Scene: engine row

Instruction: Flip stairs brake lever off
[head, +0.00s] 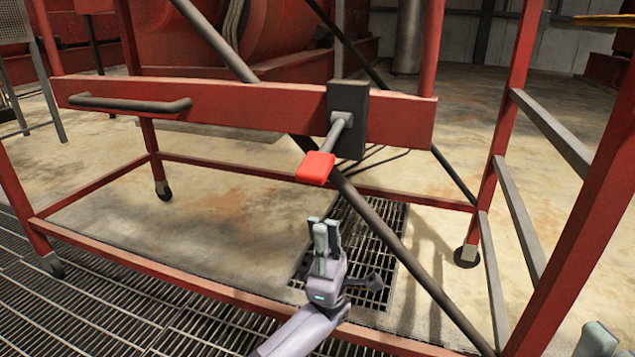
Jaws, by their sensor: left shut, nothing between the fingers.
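The brake lever (340,133) is a grey rod with a red, flat handle end (315,168). It comes out of a dark box (348,98) on the red beam of the stairs and slopes down to the left. My left gripper (325,224) is below the red handle, pointing up, with its fingers together and nothing between them. It appears apart from the handle. A rounded part of my right arm shows only at the bottom right edge, and its fingers are not in view.
The red stairs frame (240,108) has a grey handrail (130,103), diagonal bars (400,255) and casters (467,255). One diagonal bar passes close to the right of my left gripper. A floor grate (370,235) lies beneath. Steps (530,120) stand at the right.

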